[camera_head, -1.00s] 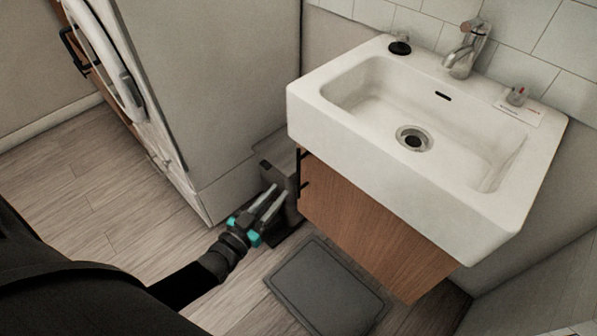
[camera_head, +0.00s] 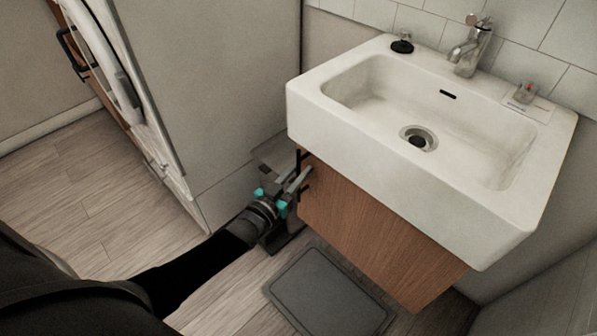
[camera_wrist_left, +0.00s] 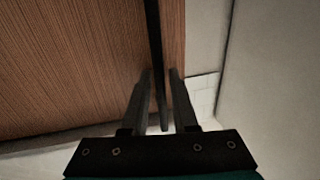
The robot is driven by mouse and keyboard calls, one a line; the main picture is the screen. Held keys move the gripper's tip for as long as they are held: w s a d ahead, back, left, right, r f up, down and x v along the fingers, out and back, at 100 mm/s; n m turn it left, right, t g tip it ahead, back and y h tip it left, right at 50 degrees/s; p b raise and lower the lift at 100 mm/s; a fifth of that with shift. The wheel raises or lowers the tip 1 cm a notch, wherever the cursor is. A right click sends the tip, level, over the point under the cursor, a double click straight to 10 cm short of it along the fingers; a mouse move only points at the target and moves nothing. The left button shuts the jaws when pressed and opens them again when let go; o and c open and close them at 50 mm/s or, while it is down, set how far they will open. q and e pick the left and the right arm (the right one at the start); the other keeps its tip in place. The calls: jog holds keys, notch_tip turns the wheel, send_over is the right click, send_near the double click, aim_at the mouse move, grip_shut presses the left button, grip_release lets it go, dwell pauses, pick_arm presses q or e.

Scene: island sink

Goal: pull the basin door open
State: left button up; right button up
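The basin door (camera_head: 375,230) is the brown wood panel under the white sink, and it looks closed. Its black bar handle (camera_head: 303,168) is at the panel's left edge. My left gripper (camera_head: 298,180) is at this handle. In the left wrist view, the handle (camera_wrist_left: 155,45) runs down between the two fingers of the left gripper (camera_wrist_left: 160,78). The fingers stand apart, with a gap visible beside the bar. The wood door (camera_wrist_left: 75,60) fills the left of that view. My right gripper is not in view.
The white sink (camera_head: 350,130) overhangs the door. A tall grey cabinet side (camera_head: 215,80) stands close to the left of my gripper. A grey box-like object (camera_head: 275,158) is behind the gripper. A dark grey mat or scale (camera_head: 325,295) lies on the floor below the door.

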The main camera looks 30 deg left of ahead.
pick_arm(q)
grip_shut()
dwell(1.4)
